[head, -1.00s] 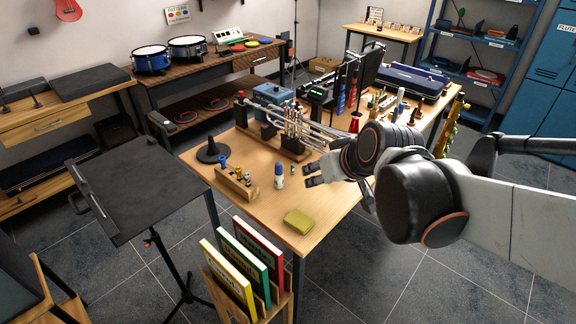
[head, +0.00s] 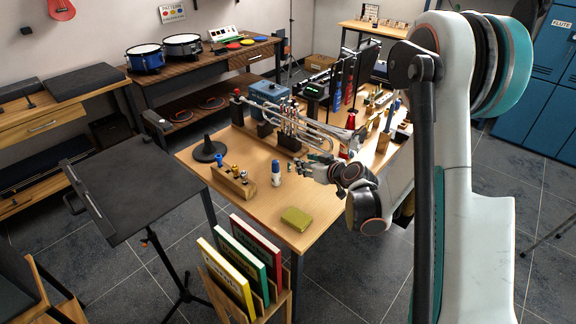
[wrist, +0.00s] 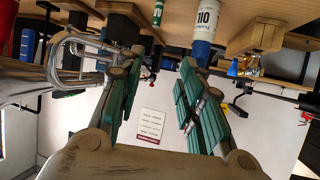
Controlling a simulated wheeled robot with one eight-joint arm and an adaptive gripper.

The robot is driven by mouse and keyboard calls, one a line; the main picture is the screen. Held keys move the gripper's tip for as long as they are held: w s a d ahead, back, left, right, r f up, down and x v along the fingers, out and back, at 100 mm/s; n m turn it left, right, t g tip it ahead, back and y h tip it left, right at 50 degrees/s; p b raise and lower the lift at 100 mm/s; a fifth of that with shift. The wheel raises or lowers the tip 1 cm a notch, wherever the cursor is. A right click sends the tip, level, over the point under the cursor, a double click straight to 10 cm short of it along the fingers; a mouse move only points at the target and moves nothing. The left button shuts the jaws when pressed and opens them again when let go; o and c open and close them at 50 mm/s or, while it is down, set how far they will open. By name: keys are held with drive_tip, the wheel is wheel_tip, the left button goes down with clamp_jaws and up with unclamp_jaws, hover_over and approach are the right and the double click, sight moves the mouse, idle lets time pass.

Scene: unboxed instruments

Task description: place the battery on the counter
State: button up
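A small green cylinder (head: 291,166), which looks like the battery, stands on the wooden table (head: 250,205), right of a white-and-blue bottle (head: 276,174). In the wrist view, the cylinder (wrist: 157,14) shows upside down near the top, beyond my fingertips and left of the bottle (wrist: 205,22). My gripper (head: 303,169) is low over the table beside the cylinder, at its right. In the wrist view, my gripper (wrist: 160,66) has its green-padded fingers well apart with nothing between them. I cannot tell which surface is the counter.
A trumpet (head: 312,130) on a stand is close behind my gripper. A wooden block with mouthpieces (head: 233,182) and a black cone stand (head: 208,150) are to the left. A yellow-green cloth or sponge (head: 297,218) lies near the front. A music stand (head: 130,185) is left of the table.

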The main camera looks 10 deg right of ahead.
sight(290, 162)
drive_tip(key=shift+t, duration=0.3)
drive_tip(key=w+f, duration=0.2)
drive_tip(key=w+a+f, duration=0.1)
drive_tip(key=w+f, duration=0.1)
drive_tip(key=w, duration=0.1)
drive_tip(key=w+f+p, duration=0.1)
drive_tip(key=w+f, duration=0.1)
drive_tip(key=shift+w+a+f, duration=0.2)
drive_tip(key=shift+w, duration=0.15)
drive_tip(key=shift+b+x, duration=1.25)
drive_tip(key=shift+x, duration=1.7)
drive_tip(key=shift+s, duration=0.1)
clamp_jaws()
